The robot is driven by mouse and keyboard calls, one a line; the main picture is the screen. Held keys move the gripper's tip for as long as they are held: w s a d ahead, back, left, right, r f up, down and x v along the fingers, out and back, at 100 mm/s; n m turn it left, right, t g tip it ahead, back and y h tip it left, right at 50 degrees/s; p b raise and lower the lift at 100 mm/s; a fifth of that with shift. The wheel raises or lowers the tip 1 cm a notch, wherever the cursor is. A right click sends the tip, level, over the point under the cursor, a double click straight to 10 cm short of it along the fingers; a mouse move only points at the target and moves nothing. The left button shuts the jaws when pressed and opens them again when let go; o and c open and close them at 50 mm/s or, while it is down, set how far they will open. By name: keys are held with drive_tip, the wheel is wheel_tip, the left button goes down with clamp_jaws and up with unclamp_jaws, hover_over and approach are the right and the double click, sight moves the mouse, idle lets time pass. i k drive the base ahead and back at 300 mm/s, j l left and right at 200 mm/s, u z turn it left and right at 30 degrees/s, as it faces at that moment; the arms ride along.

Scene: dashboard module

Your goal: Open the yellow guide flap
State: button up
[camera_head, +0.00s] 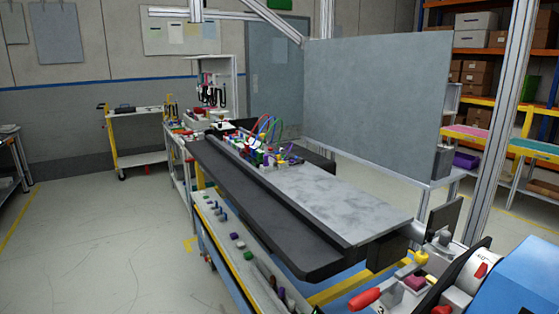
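I cannot make out the yellow guide flap for certain. A small cluster of parts with coloured cables (264,148) stands on the far half of the workbench; small yellow bits show in it, too small to tell apart. At the lower right is a close unit with a red-handled lever (365,298), a yellow knob (420,258), a grey dial face (482,268) and a blue housing (530,282). My gripper is not in view.
The workbench's light grey top (330,200) is bare on its near half, with a black front edge (270,215). A tool shelf (240,250) runs below. A large grey panel (375,105) stands behind. A yellow cart (138,140) is at the back. The floor at left (100,235) is clear.

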sight(278, 156)
drive_tip(key=i+j, duration=0.3)
drive_tip(key=i+j+u, duration=0.1)
drive_tip(key=i+j, duration=0.2)
drive_tip(key=i, duration=0.25)
drive_tip(key=i+j, duration=0.25)
drive_tip(key=i, duration=0.15)
drive_tip(key=i+j+u, duration=0.1)
drive_tip(key=i+j, duration=0.15)
drive_tip(key=i, duration=0.2)
drive_tip(key=i+j, duration=0.25)
drive_tip(key=i, duration=0.2)
drive_tip(key=u, duration=0.05)
